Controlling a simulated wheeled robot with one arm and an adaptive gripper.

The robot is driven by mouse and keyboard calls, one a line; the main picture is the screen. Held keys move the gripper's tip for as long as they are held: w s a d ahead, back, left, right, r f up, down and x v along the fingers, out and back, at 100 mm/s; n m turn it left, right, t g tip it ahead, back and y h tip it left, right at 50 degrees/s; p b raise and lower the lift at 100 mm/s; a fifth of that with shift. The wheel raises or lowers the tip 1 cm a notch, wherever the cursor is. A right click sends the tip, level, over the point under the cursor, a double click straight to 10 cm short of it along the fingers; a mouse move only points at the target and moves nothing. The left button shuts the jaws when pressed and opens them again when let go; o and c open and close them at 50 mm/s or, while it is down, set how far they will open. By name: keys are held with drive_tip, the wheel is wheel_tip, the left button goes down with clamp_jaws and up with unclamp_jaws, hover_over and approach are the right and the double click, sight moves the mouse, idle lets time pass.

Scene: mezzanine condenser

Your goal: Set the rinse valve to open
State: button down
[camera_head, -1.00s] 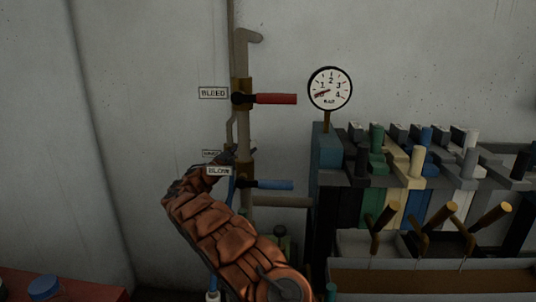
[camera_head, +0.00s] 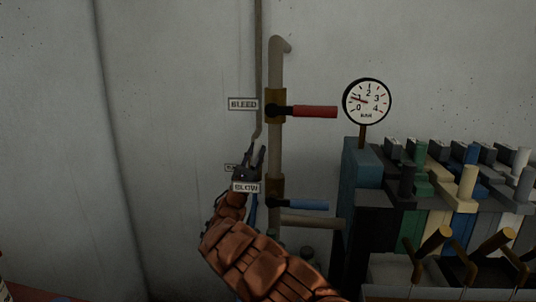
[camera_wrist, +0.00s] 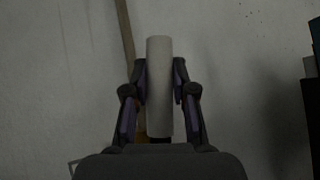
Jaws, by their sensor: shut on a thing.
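In the wrist view a pale grey cylindrical handle (camera_wrist: 159,85) stands lengthwise between the fingers of my gripper (camera_wrist: 160,66), which is shut on it. In the head view my gripper (camera_head: 256,155) points up beside the vertical pipe (camera_head: 275,150), between the red and blue valve handles. That view does not clearly show the pale handle. A small label (camera_head: 231,167) behind my gripper is mostly hidden, so I cannot read whether it says rinse.
A red handle (camera_head: 315,111) labelled BLEED (camera_head: 243,104) and a blue handle (camera_head: 308,204) both point right. A pressure gauge (camera_head: 367,101) reads between 0 and 1. Several blocks with levers (camera_head: 435,240) crowd the right. Bare wall (camera_head: 165,150) lies left.

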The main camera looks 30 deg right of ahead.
drive_tip(key=shift+w+a+r+n+t, duration=0.1)
drive_tip(key=shift+a+n+t, duration=0.15)
drive_tip(key=shift+n+t, duration=0.25)
drive_tip(key=c, duration=0.9)
unclamp_jaws()
drive_tip(key=shift+y, duration=0.3)
drive_tip(key=v, duration=1.2)
